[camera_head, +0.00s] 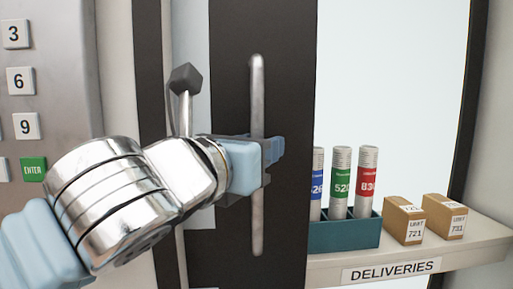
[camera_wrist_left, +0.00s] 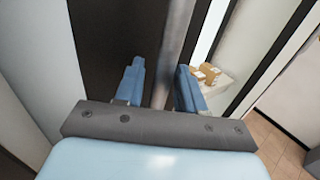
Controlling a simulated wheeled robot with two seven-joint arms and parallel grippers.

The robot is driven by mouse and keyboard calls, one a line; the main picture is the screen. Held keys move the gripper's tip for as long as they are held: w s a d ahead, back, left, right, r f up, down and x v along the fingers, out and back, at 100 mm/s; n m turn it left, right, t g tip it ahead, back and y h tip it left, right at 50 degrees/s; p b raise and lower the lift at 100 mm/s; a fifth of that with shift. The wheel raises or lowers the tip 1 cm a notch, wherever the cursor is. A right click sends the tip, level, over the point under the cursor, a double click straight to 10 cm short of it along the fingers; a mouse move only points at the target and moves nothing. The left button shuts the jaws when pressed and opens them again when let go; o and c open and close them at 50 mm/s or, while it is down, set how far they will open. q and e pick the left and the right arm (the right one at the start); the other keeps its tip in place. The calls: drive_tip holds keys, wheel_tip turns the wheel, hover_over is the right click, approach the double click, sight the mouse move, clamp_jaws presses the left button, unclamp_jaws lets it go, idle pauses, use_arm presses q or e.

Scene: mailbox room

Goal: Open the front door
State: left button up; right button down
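The front door's dark stile (camera_head: 230,60) fills the middle of the head view, with glass to its right. A long vertical metal bar handle (camera_head: 257,95) is on the stile. My left gripper (camera_head: 277,149) reaches in from the left at mid-height of the handle. In the left wrist view the two blue fingers of the gripper (camera_wrist_left: 160,75) are apart, with the bar handle (camera_wrist_left: 177,35) passing between them. A gap shows on the left finger's side, so the fingers do not look closed on it. My right gripper is not in view.
A metal lever with a dark knob (camera_head: 186,79) stands left of the handle, near my wrist. A keypad panel (camera_head: 60,90) is at far left. Behind the glass, a deliveries shelf (camera_head: 480,238) holds a teal tray (camera_head: 342,236) of tubes and two cardboard boxes (camera_head: 404,220).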

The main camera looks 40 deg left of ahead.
use_arm(q)
drive_tip(key=v, duration=1.4)
drive_tip(key=shift+b, duration=0.4)
drive_tip(key=shift+w, duration=0.1)
